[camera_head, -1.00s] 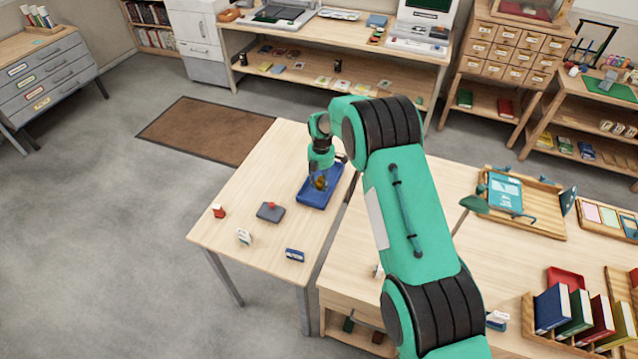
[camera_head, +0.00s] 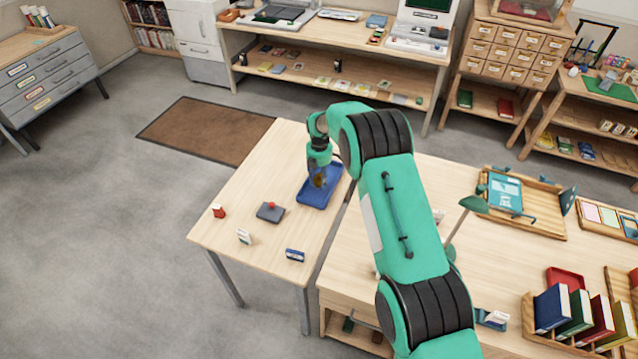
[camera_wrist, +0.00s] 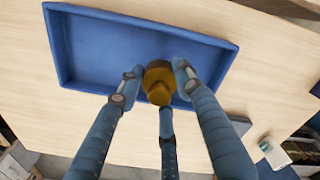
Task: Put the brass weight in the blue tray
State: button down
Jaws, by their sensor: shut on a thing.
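The blue tray (camera_head: 313,197) lies on the light wooden table, and it fills the upper part of the wrist view (camera_wrist: 100,46). My gripper (camera_head: 318,174) is over the tray. In the wrist view my gripper (camera_wrist: 156,78) has its fingers closed around the brass weight (camera_wrist: 159,76), a golden-brown rounded piece with a smaller knob. The weight also shows small and partly hidden in the head view (camera_head: 318,180). It appears over the tray's near edge in the wrist view. I cannot tell whether it touches the tray floor.
On the same table (camera_head: 250,190) stand a dark grey block with a red knob (camera_head: 270,211), a red item (camera_head: 218,211), a white card holder (camera_head: 243,236) and a blue box (camera_head: 295,255). A larger table (camera_head: 420,200) with books and trays adjoins on the right.

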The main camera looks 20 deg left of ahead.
aim_at(319, 175)
jog(key=shift+f, duration=1.05)
jog(key=shift+f, duration=0.1)
jog(key=c, duration=1.2)
grip_release()
jog(key=shift+f, duration=0.1)
notch_tip(319, 175, up, 12)
jog(key=shift+r, duration=0.15)
jog(key=shift+d, duration=0.1)
